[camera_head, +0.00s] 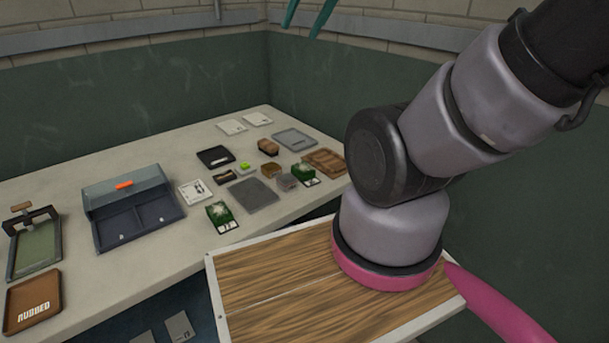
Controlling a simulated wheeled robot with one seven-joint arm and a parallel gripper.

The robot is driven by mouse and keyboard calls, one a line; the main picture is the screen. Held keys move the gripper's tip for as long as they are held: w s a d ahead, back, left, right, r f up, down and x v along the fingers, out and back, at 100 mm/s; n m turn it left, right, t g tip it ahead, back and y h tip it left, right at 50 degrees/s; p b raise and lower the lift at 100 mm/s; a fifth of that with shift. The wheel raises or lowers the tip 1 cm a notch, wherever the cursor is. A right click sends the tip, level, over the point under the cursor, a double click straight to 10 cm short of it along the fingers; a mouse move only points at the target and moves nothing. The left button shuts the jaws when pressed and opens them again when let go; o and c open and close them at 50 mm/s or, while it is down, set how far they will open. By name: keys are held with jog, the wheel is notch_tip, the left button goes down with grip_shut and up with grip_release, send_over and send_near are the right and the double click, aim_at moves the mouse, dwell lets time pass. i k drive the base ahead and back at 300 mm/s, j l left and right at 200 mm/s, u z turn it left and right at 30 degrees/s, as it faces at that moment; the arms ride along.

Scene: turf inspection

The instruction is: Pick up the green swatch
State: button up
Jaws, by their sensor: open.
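Two dark green swatch-like pieces with white labels lie on the pale table. One green swatch (221,214), with a pale patch on top, is beside the blue-grey box. The other green piece (304,173) is farther right, near a brown tray. I cannot tell which one the task means. A small bright green item (244,168) lies between them. My gripper (309,20) shows only as two teal fingers at the top edge, spread apart with nothing between them. It is high above the table, away from the green pieces.
The pale table (130,268) holds a blue-grey box (130,205), a brown tray marked "RUBBED" (33,301), a press-like frame (33,245), a grey slab (253,195) and a brown tray (325,162). Walls stand behind. My arm covers the right side.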

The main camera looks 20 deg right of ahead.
aim_at(303, 171)
jog(key=k+j+z, duration=0.1)
jog(key=z, duration=0.3)
jog(key=k+j+z, duration=0.1)
jog(key=j+z, duration=0.3)
jog(key=k+z, duration=0.1)
jog(key=z, duration=0.35)
